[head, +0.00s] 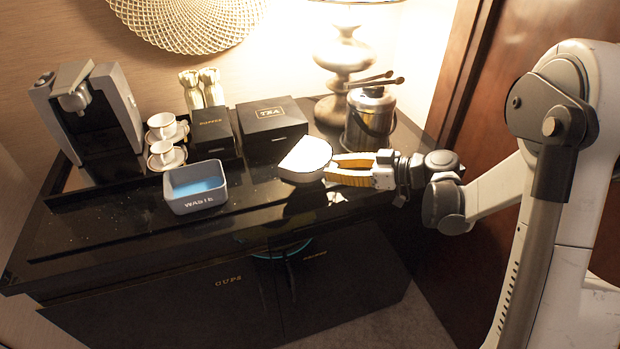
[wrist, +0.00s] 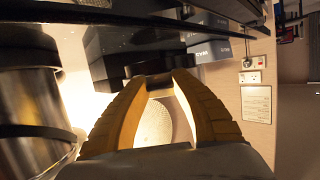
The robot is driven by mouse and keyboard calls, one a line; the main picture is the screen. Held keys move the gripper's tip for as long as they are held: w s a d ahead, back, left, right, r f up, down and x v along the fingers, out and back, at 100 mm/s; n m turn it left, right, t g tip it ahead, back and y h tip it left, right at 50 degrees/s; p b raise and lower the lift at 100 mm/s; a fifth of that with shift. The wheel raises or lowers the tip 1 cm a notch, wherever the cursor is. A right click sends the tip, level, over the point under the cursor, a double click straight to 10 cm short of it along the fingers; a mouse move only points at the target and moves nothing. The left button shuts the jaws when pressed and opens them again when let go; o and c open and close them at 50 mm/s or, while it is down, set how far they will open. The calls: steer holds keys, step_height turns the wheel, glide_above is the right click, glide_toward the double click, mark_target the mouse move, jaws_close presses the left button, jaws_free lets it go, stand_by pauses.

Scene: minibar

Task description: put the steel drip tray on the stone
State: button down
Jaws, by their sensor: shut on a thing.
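The steel drip tray (head: 305,155) is a bright, D-shaped shallow piece with a straight edge, glaring in the lamp light. My gripper (head: 334,170) comes from the right with yellow-orange fingers shut on its right side. The tray appears to be held above the black glossy counter top (head: 258,218), the only stone-like surface I see, with a dark shadow or reflection below it. In the wrist view my gripper (wrist: 160,82) has its tips on the tray's dark edge (wrist: 148,66). The tray's underside is hidden in the head view.
A grey WASTE bin (head: 195,202) stands left of the tray. Behind are a TEA box (head: 270,137), another black box (head: 212,140), cups (head: 165,154) and a coffee machine (head: 98,110). A steel ice bucket (head: 369,125) stands close behind my gripper. The counter's front strip is clear.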

steer(key=x, duration=0.2)
steer(key=shift+w+a+f, duration=0.15)
steer(key=shift+a+f, duration=0.1)
steer(key=shift+f, duration=0.1)
steer(key=a+f, duration=0.1)
steer(key=w+a+f+b, duration=0.1)
steer(key=a+b, duration=0.1)
steer(key=shift+w+a+f, duration=0.2)
steer(key=shift+w+f, duration=0.2)
steer(key=shift+r, duration=0.15)
steer(key=shift+b, duration=0.3)
steer(key=c, duration=1.2)
jaws_free()
